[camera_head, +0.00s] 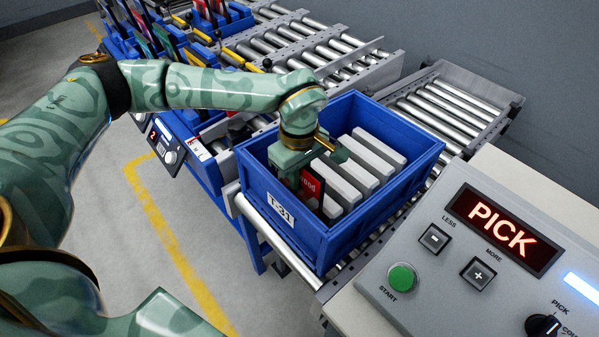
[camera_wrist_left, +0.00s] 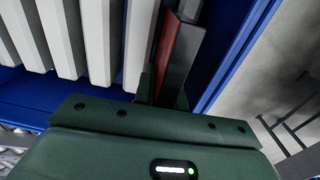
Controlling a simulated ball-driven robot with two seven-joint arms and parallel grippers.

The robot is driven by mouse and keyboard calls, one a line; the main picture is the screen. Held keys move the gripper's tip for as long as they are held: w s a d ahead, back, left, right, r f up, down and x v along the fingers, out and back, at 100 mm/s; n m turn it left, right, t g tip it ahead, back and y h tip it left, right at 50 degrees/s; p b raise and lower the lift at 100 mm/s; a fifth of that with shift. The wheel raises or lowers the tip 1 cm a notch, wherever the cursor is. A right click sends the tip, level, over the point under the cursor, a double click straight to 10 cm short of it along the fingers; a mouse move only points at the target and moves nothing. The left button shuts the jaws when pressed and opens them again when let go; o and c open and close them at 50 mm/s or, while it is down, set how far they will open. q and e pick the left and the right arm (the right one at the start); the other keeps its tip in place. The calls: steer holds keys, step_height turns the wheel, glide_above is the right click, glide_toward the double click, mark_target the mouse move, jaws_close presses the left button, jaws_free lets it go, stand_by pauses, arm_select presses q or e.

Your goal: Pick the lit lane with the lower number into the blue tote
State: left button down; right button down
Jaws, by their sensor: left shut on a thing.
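The blue tote (camera_head: 325,238), labelled T-31, stands on the roller conveyor with several white upright slabs (camera_head: 378,152) in it. My left gripper (camera_head: 309,160) reaches down inside its near left part, shut on a thin red item (camera_head: 312,190) with white lettering. The item is upright beside the slabs, inside the tote walls; whether it touches the floor is hidden. In the left wrist view the red item (camera_wrist_left: 169,45) shows edge-on at the fingers, between the slabs and the blue wall. A lane display (camera_head: 153,136) with a red 2 and a lit bar is at the left. My right gripper is out of view.
A control panel (camera_head: 440,290) with a red PICK sign (camera_head: 497,227), a green START button (camera_head: 402,278) and a knob fills the lower right. Blue lane racks with coloured items (camera_head: 165,38) stand at the back left. Rollers (camera_head: 460,100) continue behind the tote.

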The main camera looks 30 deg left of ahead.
arm_select(q)
steer(key=c, duration=1)
jaws_free()
steer(key=shift+o, duration=0.2)
step_height(320, 180, up, 8)
steer(key=p, duration=0.6)
steer(key=shift+r+p, duration=0.1)
steer(key=shift+p, duration=0.3)
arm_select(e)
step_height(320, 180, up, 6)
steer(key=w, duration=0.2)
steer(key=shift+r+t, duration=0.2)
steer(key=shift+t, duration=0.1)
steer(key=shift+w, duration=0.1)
